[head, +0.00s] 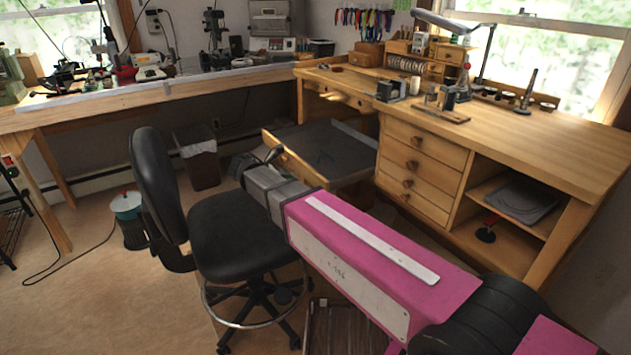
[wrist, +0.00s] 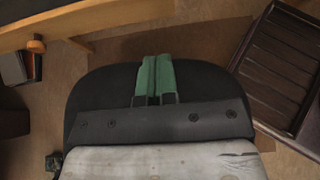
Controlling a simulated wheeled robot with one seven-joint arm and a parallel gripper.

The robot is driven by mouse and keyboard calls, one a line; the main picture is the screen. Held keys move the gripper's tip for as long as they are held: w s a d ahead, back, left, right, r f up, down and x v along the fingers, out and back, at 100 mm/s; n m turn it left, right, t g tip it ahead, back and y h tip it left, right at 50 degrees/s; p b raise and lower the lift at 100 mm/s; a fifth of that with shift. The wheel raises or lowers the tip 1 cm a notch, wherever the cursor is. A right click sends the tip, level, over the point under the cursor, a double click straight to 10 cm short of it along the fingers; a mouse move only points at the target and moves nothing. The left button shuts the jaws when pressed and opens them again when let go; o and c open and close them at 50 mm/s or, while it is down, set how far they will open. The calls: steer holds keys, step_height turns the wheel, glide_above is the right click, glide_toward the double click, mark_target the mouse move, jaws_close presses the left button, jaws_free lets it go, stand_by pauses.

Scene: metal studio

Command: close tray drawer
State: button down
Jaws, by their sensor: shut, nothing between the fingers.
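The tray drawer (head: 315,148) is pulled well out from the left part of the wooden workbench in the head view. It has a dark flat inside and a pale wooden front rail. My gripper (head: 256,163) is at the front left of the tray drawer, above the black chair seat. Its fingers are small there, and contact with the drawer cannot be told. In the wrist view its green fingers (wrist: 154,80) are together with nothing between them. A pale wooden edge with an orange knob crosses the top left of that view, apart from the fingers.
A black swivel chair (head: 237,225) stands under my arm, in front of the drawer. A dark bin (head: 197,160) is behind it. Closed bench drawers (head: 415,165) and open shelves (head: 505,205) are to the right.

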glide_toward(322, 181)
steer(key=x, duration=0.2)
steer(key=f+x, duration=0.1)
steer(key=x, duration=0.2)
steer(key=shift+s, duration=0.15)
steer(key=shift+w+d, duration=0.55)
steer(key=shift+d, duration=0.2)
steer(key=w+d, duration=0.5)
steer(key=d, duration=0.2)
steer(key=w+d, duration=0.5)
steer(key=d, duration=0.2)
steer(key=w+d, duration=0.6)
steer(key=d, duration=0.2)
steer(key=shift+w+d, duration=0.1)
steer(key=v, duration=1.1)
steer(key=s+d+f+m+g+y, duration=0.2)
steer(key=s+f+m, duration=0.3)
steer(key=s+m, duration=0.3)
steer(key=s+d+f+m+g+y, duration=0.2)
steer(key=s+d+f+m+y, duration=0.2)
steer(key=s+m, duration=0.5)
steer(key=s+d+f+m+g+y, duration=0.3)
steer(key=s+f+m, duration=0.5)
steer(key=s, duration=0.4)
steer(key=shift+d+y, duration=0.3)
steer(key=shift+d, duration=0.2)
